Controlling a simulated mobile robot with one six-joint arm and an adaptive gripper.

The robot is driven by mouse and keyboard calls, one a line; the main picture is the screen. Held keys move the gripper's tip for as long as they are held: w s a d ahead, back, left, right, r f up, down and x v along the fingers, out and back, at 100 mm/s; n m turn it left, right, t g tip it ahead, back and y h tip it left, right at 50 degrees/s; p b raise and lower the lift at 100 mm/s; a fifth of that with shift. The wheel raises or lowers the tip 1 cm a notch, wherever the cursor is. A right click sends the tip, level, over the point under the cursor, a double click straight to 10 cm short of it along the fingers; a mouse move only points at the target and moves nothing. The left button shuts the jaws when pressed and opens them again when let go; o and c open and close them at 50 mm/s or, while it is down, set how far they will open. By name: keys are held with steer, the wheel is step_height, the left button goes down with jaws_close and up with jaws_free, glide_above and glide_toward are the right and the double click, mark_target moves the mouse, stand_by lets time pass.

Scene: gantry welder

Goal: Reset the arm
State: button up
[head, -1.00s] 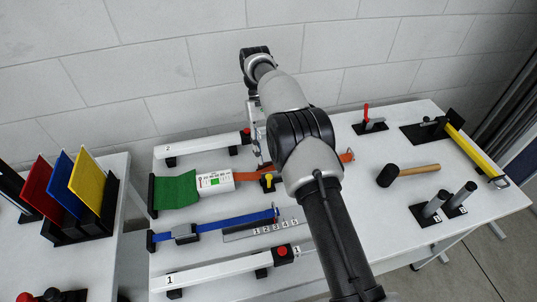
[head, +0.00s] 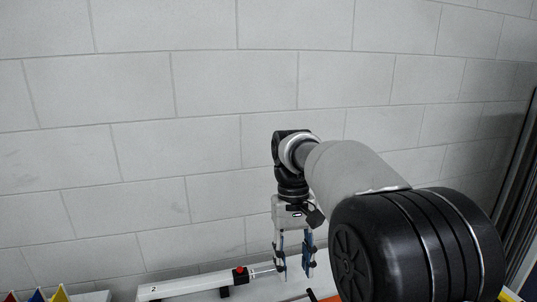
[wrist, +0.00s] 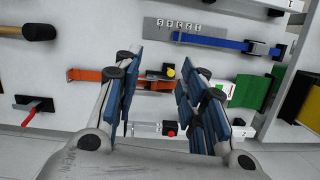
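My gripper (head: 294,266) hangs pointing down above the back edge of the white table in the head view. In the wrist view my gripper (wrist: 158,92) has its two blue-padded fingers apart with nothing between them. Below it lies the orange strap (wrist: 142,84) with a buckle, on the white table (wrist: 125,55). My arm reaches in from the right of the head view and covers much of the table there.
A white bar marked 2 with a red knob (head: 240,275) lies at the table's back edge. The wrist view shows a blue strap (wrist: 215,41), a hammer (wrist: 28,33), a red-handled clamp (wrist: 33,110) and a green strap (wrist: 252,91). A block wall (head: 150,130) stands behind.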

steer(key=s+d+r+m+t, duration=0.1)
steer(key=s+d+r+t, duration=0.2)
steer(key=s, duration=0.7)
steer(key=s+d+r+m+t, duration=0.15)
steer(key=s+d, duration=0.25)
steer(key=s, duration=0.5)
steer(key=s+d+f+t, duration=0.1)
steer(key=s+f+t, duration=0.1)
steer(key=s+f, duration=0.3)
steer(key=shift+s+d+t, duration=0.3)
steer(key=shift+s+t, duration=0.05)
steer(key=shift+s, duration=0.15)
steer(key=shift+f+n, duration=0.1)
steer(key=shift+n, duration=0.15)
